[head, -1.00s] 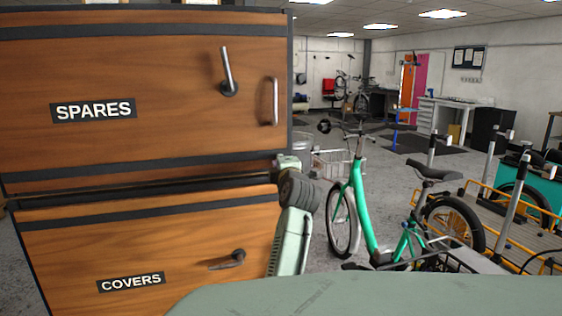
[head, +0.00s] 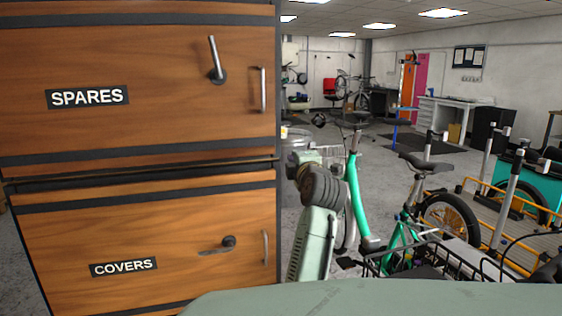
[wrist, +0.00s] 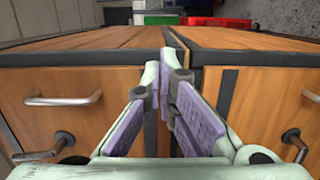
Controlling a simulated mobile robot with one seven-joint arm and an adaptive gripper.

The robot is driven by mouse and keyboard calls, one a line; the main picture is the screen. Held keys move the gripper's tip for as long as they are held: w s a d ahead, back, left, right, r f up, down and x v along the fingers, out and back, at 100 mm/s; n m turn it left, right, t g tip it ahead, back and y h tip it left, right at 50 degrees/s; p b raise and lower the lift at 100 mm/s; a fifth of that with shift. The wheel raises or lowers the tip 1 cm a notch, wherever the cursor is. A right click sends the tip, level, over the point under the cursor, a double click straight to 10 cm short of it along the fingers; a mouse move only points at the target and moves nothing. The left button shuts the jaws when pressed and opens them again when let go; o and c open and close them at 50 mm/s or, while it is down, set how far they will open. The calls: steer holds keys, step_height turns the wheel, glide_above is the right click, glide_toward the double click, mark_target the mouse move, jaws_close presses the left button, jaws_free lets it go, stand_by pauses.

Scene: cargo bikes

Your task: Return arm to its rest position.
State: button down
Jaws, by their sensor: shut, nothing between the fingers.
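My gripper (wrist: 166,72) is shut and empty in the wrist view, its purple-padded fingers together in front of the cabinet. In the head view my arm (head: 318,215) is folded upward just right of the cabinet, and its fingers cannot be made out there. The wooden cabinet (head: 150,135) fills the left, with an upper SPARES door and a lower COVERS door, both looking closed. The SPARES lever (head: 216,60) stands nearly upright. The COVERS lever (head: 220,246) lies nearly level.
A green bike (head: 353,195) stands behind my arm. A cargo bike with a yellow-railed deck (head: 525,225) and a black wire basket (head: 430,262) stand to the right. Open grey floor (head: 390,170) lies beyond. The wrist view shows coloured bins (wrist: 160,19) past the cabinet.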

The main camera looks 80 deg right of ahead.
steer(key=shift+s+a+r, duration=0.1)
steer(key=shift+s+a, duration=0.15)
steer(key=shift+s, duration=0.35)
steer(key=shift+s+a, duration=0.2)
steer(key=shift+s, duration=0.4)
